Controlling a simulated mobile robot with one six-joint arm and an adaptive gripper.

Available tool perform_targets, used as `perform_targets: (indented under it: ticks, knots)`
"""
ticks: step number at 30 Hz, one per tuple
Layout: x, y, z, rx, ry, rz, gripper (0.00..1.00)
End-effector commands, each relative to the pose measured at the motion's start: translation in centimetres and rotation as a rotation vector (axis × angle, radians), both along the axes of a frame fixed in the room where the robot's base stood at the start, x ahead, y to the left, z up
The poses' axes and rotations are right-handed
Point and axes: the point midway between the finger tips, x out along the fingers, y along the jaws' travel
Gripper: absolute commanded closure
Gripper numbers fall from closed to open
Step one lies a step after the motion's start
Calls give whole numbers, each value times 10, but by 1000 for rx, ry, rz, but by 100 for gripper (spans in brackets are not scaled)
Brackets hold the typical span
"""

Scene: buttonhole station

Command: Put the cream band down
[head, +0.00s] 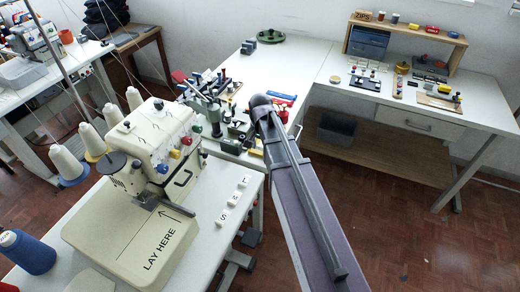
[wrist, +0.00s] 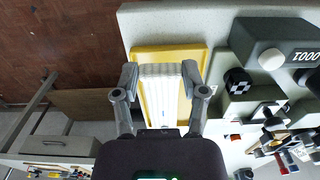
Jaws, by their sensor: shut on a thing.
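The cream band (wrist: 160,98) is a pale, ribbed piece in the wrist view. My gripper (wrist: 160,76) is shut on it, with one finger at each side. Behind the band is a shallow yellow tray (wrist: 170,53) near the edge of the light table. The band overlaps the tray in this view; I cannot tell whether it touches the tray or hangs above it. In the head view my arm hides the gripper and the band.
A grey-green machine block (wrist: 276,45) marked 1000 and a checkered black knob (wrist: 237,80) stand right of the tray. The table edge and brown floor (wrist: 60,40) lie to its left. In the head view, a cream sewing machine (head: 155,140) stands left of my arm.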

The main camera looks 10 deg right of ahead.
Motion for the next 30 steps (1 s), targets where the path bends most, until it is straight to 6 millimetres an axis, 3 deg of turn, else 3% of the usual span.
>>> perform_targets:
  ticks: [4, 17, 22, 30]
  knots:
    - [13, -3, -1, 0, 0, 0, 76]
    - [15, -3, -1, 0, 0, 1, 76]
    - [29, -6, -3, 0, 0, 1, 76]
    - [26, -6, -29, 0, 0, 2, 76]
